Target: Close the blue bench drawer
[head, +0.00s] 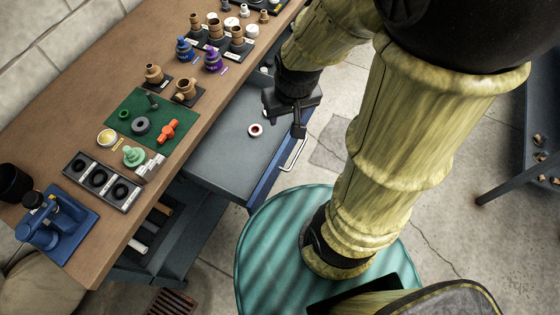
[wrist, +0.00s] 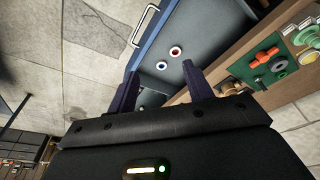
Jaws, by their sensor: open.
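The blue bench drawer (head: 228,150) is pulled out from under the wooden bench, and its grey inside shows. It also shows in the wrist view (wrist: 195,30), with a red-and-white ring and a blue-and-white ring in it. Its metal bar handle (head: 293,154) is on the blue front; the handle also shows in the wrist view (wrist: 146,25). My gripper (head: 298,118) is over the front part of the drawer, near the front edge and above the handle's far end. Its two fingers (wrist: 158,85) are apart with nothing between them. I cannot tell whether it touches the drawer.
The wooden bench top (head: 75,133) carries a green mat (head: 152,112), a black tray (head: 103,181), a blue device (head: 58,222) and several fittings. A dark table (head: 520,172) stands at the right. Concrete floor lies in front of the drawer.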

